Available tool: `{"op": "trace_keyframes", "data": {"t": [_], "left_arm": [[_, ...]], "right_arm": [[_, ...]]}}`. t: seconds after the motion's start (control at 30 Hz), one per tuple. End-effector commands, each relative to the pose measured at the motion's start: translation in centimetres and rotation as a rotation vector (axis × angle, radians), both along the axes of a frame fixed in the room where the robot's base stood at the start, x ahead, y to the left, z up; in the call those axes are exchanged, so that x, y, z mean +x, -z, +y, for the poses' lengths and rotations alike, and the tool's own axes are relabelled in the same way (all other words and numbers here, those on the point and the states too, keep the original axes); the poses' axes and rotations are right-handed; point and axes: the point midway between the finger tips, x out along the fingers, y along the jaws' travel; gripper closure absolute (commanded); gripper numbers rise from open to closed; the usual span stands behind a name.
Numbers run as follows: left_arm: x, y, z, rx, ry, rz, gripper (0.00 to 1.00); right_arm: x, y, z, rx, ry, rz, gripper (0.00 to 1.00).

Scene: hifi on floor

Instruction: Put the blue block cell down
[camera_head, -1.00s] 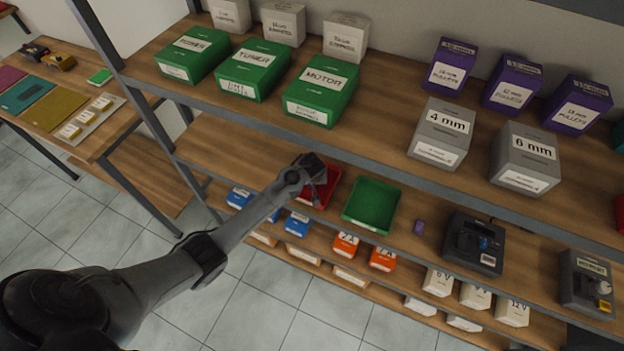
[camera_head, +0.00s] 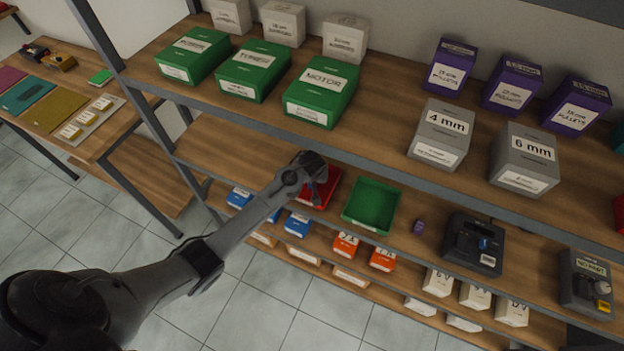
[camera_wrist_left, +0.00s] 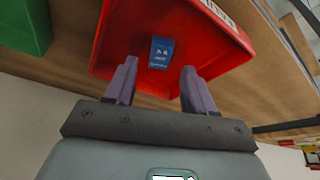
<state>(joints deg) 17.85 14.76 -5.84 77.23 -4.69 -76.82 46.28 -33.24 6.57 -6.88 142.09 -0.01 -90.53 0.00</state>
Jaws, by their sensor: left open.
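The blue block cell (camera_wrist_left: 161,52) shows in the left wrist view against the inside of the red tray (camera_wrist_left: 225,45). It appears to lie on the tray's floor, apart from the fingers. My left gripper (camera_wrist_left: 160,85) is open, with one finger to each side below the cell in the picture. In the head view the left gripper (camera_head: 316,188) is over the red tray (camera_head: 328,190) on the middle shelf; I cannot make out the cell there. My right gripper is not in view.
A green tray (camera_head: 371,205) stands right of the red one. The upper shelf, with green boxes (camera_head: 320,90), overhangs behind. Lower shelf holds small boxes (camera_head: 345,244).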

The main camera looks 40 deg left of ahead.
Motion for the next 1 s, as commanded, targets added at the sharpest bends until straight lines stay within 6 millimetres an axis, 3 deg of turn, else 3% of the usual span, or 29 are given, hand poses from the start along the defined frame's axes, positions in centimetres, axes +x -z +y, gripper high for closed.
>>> {"op": "trace_keyframes", "data": {"t": [0.2,0.47,0.57,0.77,0.9,1.0], "left_arm": [[-0.8,-2.6,-0.7,-0.001,-0.001,-0.001,0.46],[-2.7,-3.1,-2.0,0.002,0.045,0.012,0.46],[-5.4,-2.4,-3.7,0.008,0.129,0.031,0.46],[-14.4,-2.2,-8.6,0.016,0.396,0.075,0.46],[-21.0,-3.9,-11.5,0.013,0.576,0.092,0.46],[-24.9,-5.5,-12.9,0.011,0.678,0.095,0.46]], "right_arm": [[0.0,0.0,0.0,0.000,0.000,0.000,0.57],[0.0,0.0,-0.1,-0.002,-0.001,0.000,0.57],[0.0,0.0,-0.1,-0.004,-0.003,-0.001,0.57],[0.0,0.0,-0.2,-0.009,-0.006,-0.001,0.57],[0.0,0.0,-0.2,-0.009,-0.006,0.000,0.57],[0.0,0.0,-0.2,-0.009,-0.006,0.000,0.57]]}}
